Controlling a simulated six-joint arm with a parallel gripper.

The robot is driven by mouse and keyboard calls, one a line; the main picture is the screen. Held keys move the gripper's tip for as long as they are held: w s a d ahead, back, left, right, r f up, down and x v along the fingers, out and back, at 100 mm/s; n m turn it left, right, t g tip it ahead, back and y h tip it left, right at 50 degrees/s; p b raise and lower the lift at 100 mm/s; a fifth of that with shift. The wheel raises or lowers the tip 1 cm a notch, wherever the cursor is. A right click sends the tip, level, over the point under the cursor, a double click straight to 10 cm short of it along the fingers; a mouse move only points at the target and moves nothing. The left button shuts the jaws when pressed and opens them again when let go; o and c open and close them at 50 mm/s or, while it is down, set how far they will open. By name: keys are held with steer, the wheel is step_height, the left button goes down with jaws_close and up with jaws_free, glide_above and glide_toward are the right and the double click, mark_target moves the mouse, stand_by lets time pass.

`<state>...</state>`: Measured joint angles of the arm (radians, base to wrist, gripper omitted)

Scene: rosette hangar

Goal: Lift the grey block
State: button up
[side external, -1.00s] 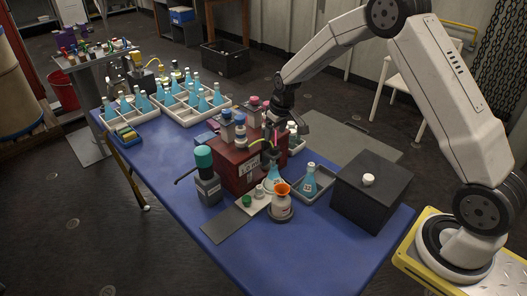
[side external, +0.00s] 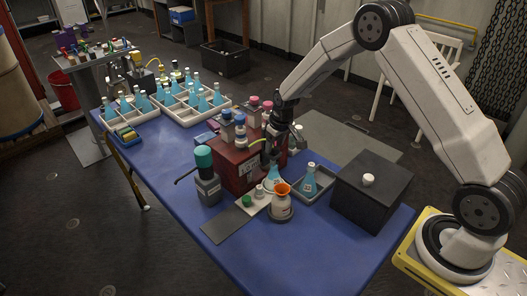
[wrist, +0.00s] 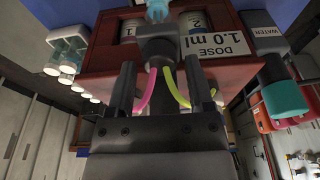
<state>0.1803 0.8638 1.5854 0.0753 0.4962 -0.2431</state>
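I cannot single out a small loose grey block. The closest match is a grey nozzle block (wrist: 158,46) with pink and green tubes, at the front of the red dosing box (side external: 236,172). It also shows above the gap between my fingers in the wrist view. My gripper (side external: 268,158) is in front of the red box, above a blue-filled flask (side external: 273,184). In the wrist view my gripper (wrist: 160,82) has its two fingers apart, on either side of the tubes. I see no finger touching the nozzle block. A large dark grey box (side external: 352,202) with a white knob stands at the right.
A teal-capped bottle (side external: 207,178) stands left of the red box. Racks of blue flasks (side external: 178,112) fill the far end. The blue table's (side external: 300,262) near end is clear.

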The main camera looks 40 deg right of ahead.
steer(key=c, duration=0.7)
steer(key=shift+r, duration=2.45)
steer(key=o, duration=1)
steer(key=shift+c, duration=0.2)
steer(key=shift+r, duration=0.1)
step_height(320, 180, up, 7)
